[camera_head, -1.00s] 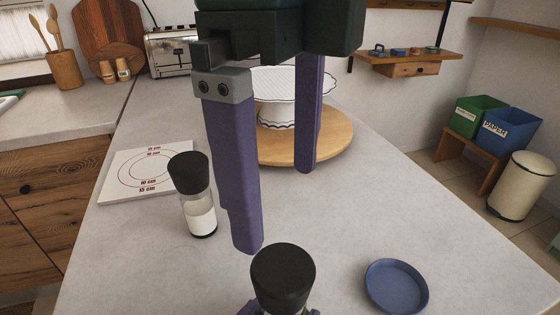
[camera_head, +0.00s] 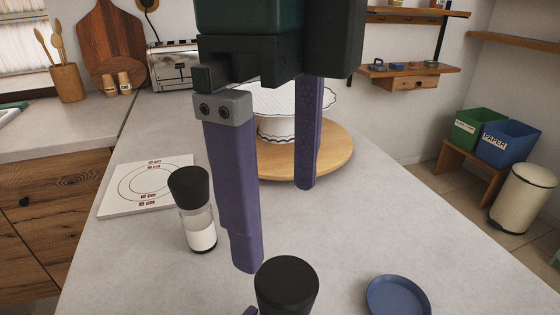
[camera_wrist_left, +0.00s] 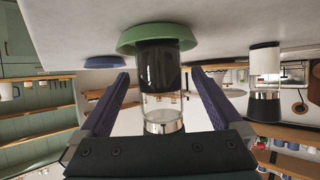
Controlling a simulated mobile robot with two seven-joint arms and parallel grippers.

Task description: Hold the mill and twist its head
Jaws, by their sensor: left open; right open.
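The mill with a black head (camera_head: 286,285) stands at the bottom edge of the head view; its lower part is cut off. In the left wrist view, which is upside down, its clear body with dark contents (camera_wrist_left: 160,72) stands on a green dish (camera_wrist_left: 190,34). My left gripper (camera_wrist_left: 160,76) is open, with one finger on each side of the mill and gaps showing. My right gripper (camera_head: 277,230) is open and empty, fingers pointing down, above the counter beyond the mill.
A second mill with white contents (camera_head: 201,232) stands left of my right gripper. A blue dish (camera_head: 397,298) lies at right front. A white board with rings (camera_head: 120,205) lies at left. A cake stand on a wooden round (camera_head: 340,160) stands behind. The counter's right middle is clear.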

